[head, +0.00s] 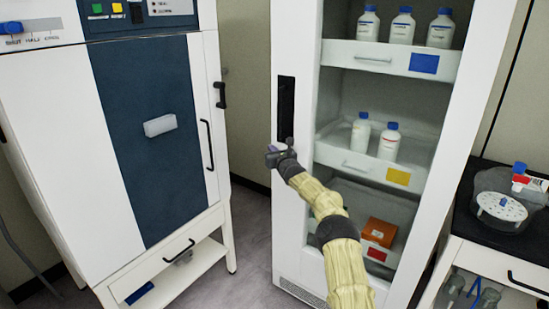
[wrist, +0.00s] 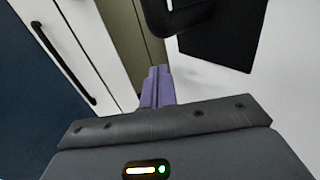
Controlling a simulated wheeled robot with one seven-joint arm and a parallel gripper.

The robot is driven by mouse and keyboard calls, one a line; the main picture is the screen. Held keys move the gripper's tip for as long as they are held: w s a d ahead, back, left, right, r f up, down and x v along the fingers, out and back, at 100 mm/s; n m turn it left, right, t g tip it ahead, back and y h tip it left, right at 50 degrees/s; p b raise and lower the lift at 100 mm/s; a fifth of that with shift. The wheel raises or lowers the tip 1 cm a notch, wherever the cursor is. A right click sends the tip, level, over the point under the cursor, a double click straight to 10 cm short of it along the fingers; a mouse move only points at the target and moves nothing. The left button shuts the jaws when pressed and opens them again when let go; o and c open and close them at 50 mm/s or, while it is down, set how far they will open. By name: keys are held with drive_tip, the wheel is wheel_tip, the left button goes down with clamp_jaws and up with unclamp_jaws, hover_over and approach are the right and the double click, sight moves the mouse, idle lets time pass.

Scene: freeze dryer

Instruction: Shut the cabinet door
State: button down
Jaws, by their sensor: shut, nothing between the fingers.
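The tall white cabinet (head: 298,200) stands at centre right in the head view, with a long black handle recess (head: 286,105) on its left front frame. Its shelves show through the front; I cannot tell whether a clear door covers them or how far the door stands open. My gripper (head: 274,156) is just below the black handle, close to the left frame; contact cannot be told. In the wrist view its purple fingers (wrist: 157,88) are together and empty. A black handle part (wrist: 185,14) and white front surface (wrist: 285,75) lie ahead and to the right.
Cabinet shelves hold several bottles (head: 369,24) and an orange box (head: 379,231). A black-topped bench (head: 475,190) stands at right. Grey floor (head: 250,225) is open between dryer and cabinet.

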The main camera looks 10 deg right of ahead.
drive_tip(key=shift+w+d+r+m+h, duration=0.15)
drive_tip(key=shift+w+d+r+h, duration=0.15)
drive_tip(key=shift+d, duration=0.3)
drive_tip(key=shift+w+d+r+m+h, duration=0.15)
drive_tip(key=shift+w+d+r+h, duration=0.15)
drive_tip(key=shift+d, duration=0.3)
drive_tip(key=shift+a+b, duration=0.1)
drive_tip(key=shift+b, duration=0.65)
drive_tip(key=s+a+f+b, duration=0.1)
drive_tip(key=s+a+b, duration=0.9)
drive_tip(key=b, duration=1.4)
drive_tip(key=shift+a+y+b, duration=0.3)
drive_tip(key=shift+a+b, duration=0.05)
drive_tip(key=shift+a, duration=0.2)
drive_tip(key=shift+f, duration=0.1)
drive_tip(key=shift+s, duration=0.1)
